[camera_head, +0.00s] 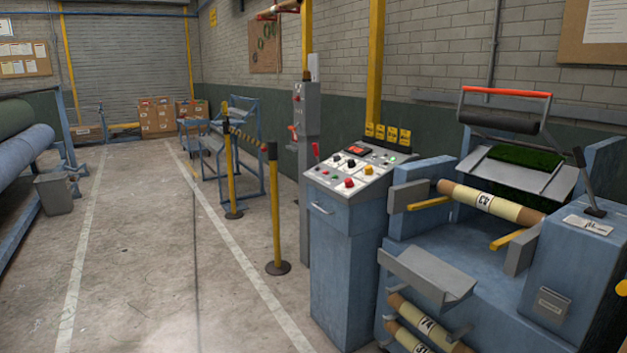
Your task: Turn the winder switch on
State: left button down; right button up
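The winder (440,229) stands at the right, a blue machine with a labelled cardboard roll (490,203) across it. A black-handled lever (588,185) stands up from the blue box at its right side, leaning to the upper left, beside a small label plate (588,225). A control console (340,225) with a sloped panel of coloured buttons and knobs stands just left of the winder. A red-tipped lever (316,152) rises at the panel's left edge. I cannot tell which control is the winder switch, as the labels are too small. Neither gripper is in view.
A grey post (306,130) with controls stands behind the console. Yellow barrier posts (275,210) stand left of it. Large rolls (22,150) on a rack and a grey bin (54,193) are at the left. Boxes (157,117) stand at the back. The concrete aisle (140,240) is clear.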

aim_at(347, 182)
jog(key=u, duration=0.9)
jog(key=i, duration=1.55)
jog(key=z, duration=0.45)
jog(key=i, duration=1.2)
jog(key=z, duration=0.8)
